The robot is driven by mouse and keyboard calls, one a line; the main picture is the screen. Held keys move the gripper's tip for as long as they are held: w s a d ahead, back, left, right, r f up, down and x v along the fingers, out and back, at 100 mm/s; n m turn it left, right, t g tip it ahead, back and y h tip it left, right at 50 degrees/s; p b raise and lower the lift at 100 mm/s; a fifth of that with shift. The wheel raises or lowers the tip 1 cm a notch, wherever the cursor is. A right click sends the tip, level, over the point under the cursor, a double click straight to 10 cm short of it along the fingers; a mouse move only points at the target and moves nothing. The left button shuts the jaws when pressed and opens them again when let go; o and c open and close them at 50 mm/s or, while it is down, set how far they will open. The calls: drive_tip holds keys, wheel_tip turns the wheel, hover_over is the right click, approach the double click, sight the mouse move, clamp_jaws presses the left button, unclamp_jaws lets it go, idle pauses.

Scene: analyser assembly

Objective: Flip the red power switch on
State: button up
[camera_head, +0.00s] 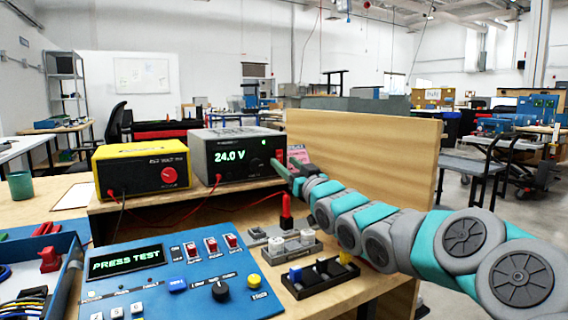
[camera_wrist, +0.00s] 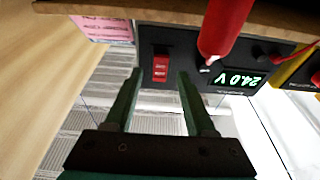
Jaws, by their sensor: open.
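The black power supply (camera_head: 238,168) stands on the wooden shelf, its green display lit at 24.0 V. Its red power switch (camera_wrist: 161,68) shows in the wrist view on the front panel, beside the display. In the head view it appears as a small red patch (camera_head: 279,153) at the panel's right side. My gripper (camera_wrist: 159,75) is open and empty, its two dark green fingers spread either side of the switch in the picture. I cannot tell whether they touch the panel. In the head view my gripper (camera_head: 287,168) is at the panel's right end.
A red plug (camera_wrist: 217,30) hangs near the display in the wrist view. A yellow unit (camera_head: 140,168) stands left of the supply. A wooden board (camera_head: 370,160) rises at the right. The blue test panel (camera_head: 180,285) and a black rack (camera_head: 318,280) lie in front.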

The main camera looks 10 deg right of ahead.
drive_tip(key=v, duration=0.6)
drive_tip(key=shift+r, duration=0.1)
drive_tip(key=w, duration=0.2)
drive_tip(key=w+a+r+g+p, duration=0.1)
drive_tip(key=w, duration=0.1)
drive_tip(key=w+a+r+g, duration=0.1)
drive_tip(key=w, duration=0.1)
drive_tip(key=shift+r+h, duration=0.15)
drive_tip(key=shift+h, duration=0.25)
drive_tip(key=shift+w+a+r, duration=0.15)
drive_tip(key=shift+w, duration=0.4)
idle(0.3)
clamp_jaws()
idle(0.3)
